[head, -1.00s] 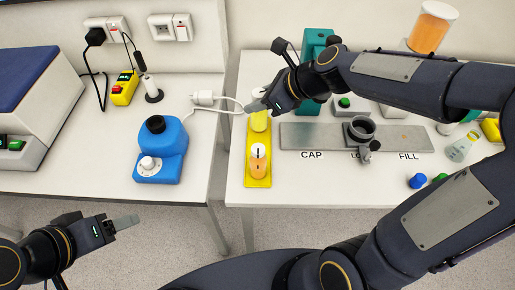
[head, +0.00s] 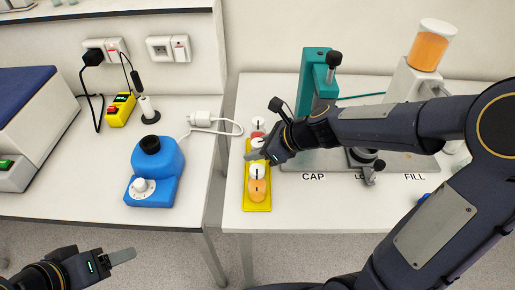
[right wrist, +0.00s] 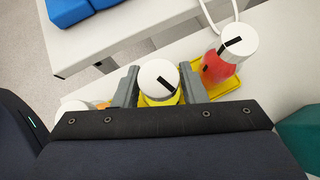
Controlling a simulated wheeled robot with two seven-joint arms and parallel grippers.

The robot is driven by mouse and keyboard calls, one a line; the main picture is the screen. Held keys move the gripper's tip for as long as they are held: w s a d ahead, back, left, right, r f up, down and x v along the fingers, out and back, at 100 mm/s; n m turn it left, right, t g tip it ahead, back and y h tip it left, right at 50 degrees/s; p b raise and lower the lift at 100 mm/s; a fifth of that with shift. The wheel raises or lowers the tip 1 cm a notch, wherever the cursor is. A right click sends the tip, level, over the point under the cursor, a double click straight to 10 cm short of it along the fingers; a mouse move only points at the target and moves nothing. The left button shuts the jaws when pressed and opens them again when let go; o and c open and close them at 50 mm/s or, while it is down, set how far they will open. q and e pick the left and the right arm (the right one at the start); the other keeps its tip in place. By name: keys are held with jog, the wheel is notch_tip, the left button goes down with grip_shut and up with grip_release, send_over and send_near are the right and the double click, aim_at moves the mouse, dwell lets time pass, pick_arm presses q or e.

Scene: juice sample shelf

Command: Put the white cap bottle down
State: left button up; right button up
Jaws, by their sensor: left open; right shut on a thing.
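My right gripper (head: 258,150) is shut on a white cap bottle (right wrist: 159,78), which has a black mark on its cap and yellow below it. The bottle is between the red and orange bottles, over the yellow tray (head: 258,208). I cannot tell if its base touches the tray; the gripper hides much of it in the head view. The red bottle (right wrist: 222,68) stands at the tray's far end, and the orange bottle (head: 257,189) at its near end; both have white caps. My left gripper (head: 122,256) is open and empty at the lower left.
A teal press (head: 318,75) and a grey plate marked CAP and FILL (head: 340,164) are right of the tray. A blue device (head: 155,170) stands on the left table (head: 80,205). A gap separates the two tables.

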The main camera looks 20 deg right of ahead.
jog(key=shift+f, duration=0.1)
jog(key=o, duration=1.2)
jog(key=shift+d+r, duration=0.1)
jog(key=shift+r, duration=0.2)
jog(key=p+v, duration=0.2)
jog(key=v, duration=0.9)
jog(key=shift+s+d+f+n+g+h, duration=0.15)
jog(key=shift+s+f+n+h, duration=0.4)
jog(key=shift+s+n, duration=2.9)
jog(key=shift+s+d+f+n+g+h, duration=0.2)
jog(key=shift+s+n+h, duration=0.5)
jog(key=shift+s+n, duration=2.7)
jog(key=shift+s+d+f+n+t+h, duration=0.1)
jog(key=shift+s+f+n+h, duration=0.95)
jog(key=shift+n, duration=4.2)
